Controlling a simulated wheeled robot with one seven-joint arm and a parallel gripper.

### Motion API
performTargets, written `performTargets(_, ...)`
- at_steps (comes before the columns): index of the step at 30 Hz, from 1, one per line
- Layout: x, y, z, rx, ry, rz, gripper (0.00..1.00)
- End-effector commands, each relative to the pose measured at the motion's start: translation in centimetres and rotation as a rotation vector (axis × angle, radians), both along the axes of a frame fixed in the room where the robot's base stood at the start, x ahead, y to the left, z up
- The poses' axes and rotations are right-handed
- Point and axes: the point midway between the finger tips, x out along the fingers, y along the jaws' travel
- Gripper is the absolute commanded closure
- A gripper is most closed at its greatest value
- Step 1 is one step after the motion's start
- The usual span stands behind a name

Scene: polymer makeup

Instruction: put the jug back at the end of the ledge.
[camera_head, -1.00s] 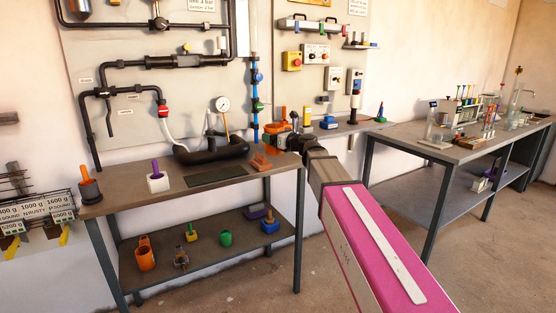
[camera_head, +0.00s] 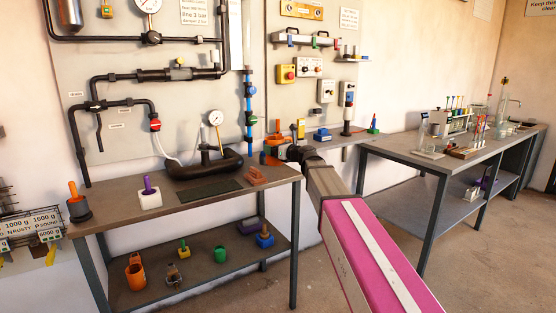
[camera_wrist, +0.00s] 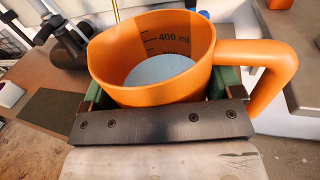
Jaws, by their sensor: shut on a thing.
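The orange jug (camera_wrist: 145,75) is in my gripper (camera_wrist: 155,95), between its two greenish fingers. It is roughly upright, with its handle to the right in the wrist view, a dark "400 ml" scale inside and a pale grey-blue surface within. In the head view my gripper (camera_head: 284,151) is beyond the right end of the near workbench, close to the wall, and my own wrist partly hides the jug (camera_head: 272,152). The grey ledge (camera_head: 348,138) runs along the wall to the right; my arm hides its left part. I cannot tell whether the jug touches the ledge.
The workbench (camera_head: 115,200) has a black pipe assembly (camera_head: 205,163) and terracotta blocks (camera_head: 255,175).

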Motion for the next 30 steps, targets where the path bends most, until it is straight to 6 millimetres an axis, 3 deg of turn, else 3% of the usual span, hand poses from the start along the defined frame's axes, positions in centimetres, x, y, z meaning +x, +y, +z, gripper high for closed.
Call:
performTargets(8,0.6,-1.2,-1.1,0.0,0.0,0.001,0.52)
performTargets(18,0.6,-1.2,-4.8,0.001,0.0,0.0,0.52)
performTargets(28,0.6,-1.2,-5.0,0.001,-0.001,0.0,0.52)
performTargets(29,0.6,-1.2,-5.0,-0.001,-0.001,0.0,0.12)
performTargets(30,0.6,-1.2,-5.0,-0.001,-0.001,0.0,0.0)
